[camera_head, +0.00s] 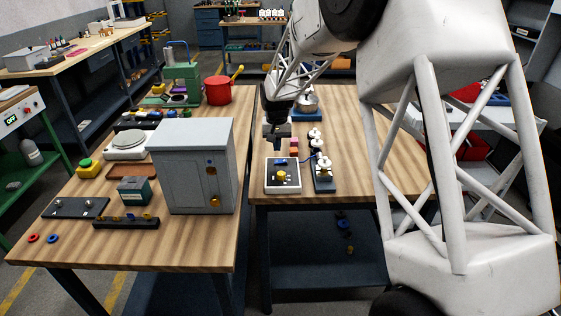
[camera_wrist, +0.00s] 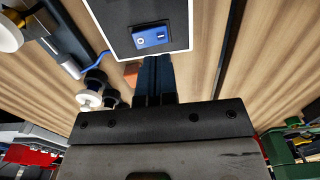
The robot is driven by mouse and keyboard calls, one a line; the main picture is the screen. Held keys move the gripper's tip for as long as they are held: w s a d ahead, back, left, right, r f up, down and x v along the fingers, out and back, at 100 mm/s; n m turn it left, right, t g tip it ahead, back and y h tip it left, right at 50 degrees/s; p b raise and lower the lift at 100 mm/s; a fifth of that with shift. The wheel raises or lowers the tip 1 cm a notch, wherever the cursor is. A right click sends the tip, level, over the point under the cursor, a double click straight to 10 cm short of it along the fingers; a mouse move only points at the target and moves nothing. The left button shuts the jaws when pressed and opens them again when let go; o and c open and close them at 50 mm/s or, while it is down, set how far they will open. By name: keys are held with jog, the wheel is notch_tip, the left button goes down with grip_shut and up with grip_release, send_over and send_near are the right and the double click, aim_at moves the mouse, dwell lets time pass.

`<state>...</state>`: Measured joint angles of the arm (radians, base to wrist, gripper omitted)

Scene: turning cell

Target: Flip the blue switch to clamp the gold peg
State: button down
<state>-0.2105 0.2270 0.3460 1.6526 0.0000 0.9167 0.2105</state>
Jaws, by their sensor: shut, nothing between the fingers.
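The blue switch (camera_head: 280,162) sits at the back of a white-edged control box with a dark top (camera_head: 271,186). In the wrist view the blue switch (camera_wrist: 152,36) is a rocker with a white mark. A round yellow piece (camera_head: 281,176) stands on the same top; I cannot tell whether it is a knob or the gold peg. My gripper (camera_head: 277,149) is shut and empty, just behind the box. In the wrist view its closed dark fingers (camera_wrist: 156,62) end at the box's edge, short of the switch; contact is unclear.
A rail (camera_head: 327,185) with several white-topped black posts stands right of the box, joined by a blue cable (camera_wrist: 95,62). A grey cabinet (camera_head: 190,165) stands on the left bench. Bare wood (camera_head: 375,180) lies right of the rail.

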jog(key=shift+r, duration=1.05)
jog(key=shift+r, duration=0.1)
jog(key=shift+s+d+r, duration=0.1)
jog(key=shift+s+r, duration=0.05)
jog(key=shift+s, duration=0.05)
jog(key=s+d+r, duration=0.4)
jog(key=s+r, duration=0.1)
jog(key=s, duration=0.3)
jog(key=s+d+r+t, duration=0.1)
jog(key=s+d+r, duration=0.3)
jog(key=s, duration=0.4)
jog(key=s+d+r, duration=0.4)
jog(key=s+r, duration=0.1)
jog(key=s, duration=0.3)
jog(key=s+d+f, duration=0.1)
jog(key=s+d, duration=0.1)
jog(key=s, duration=1.1)
jog(key=s+d+f+t, duration=0.1)
jog(key=s+d, duration=0.2)
jog(key=s, duration=1)
jog(key=shift+s+d+t, duration=0.2)
jog(key=shift+s+t, duration=0.1)
jog(key=shift+s, duration=0.1)
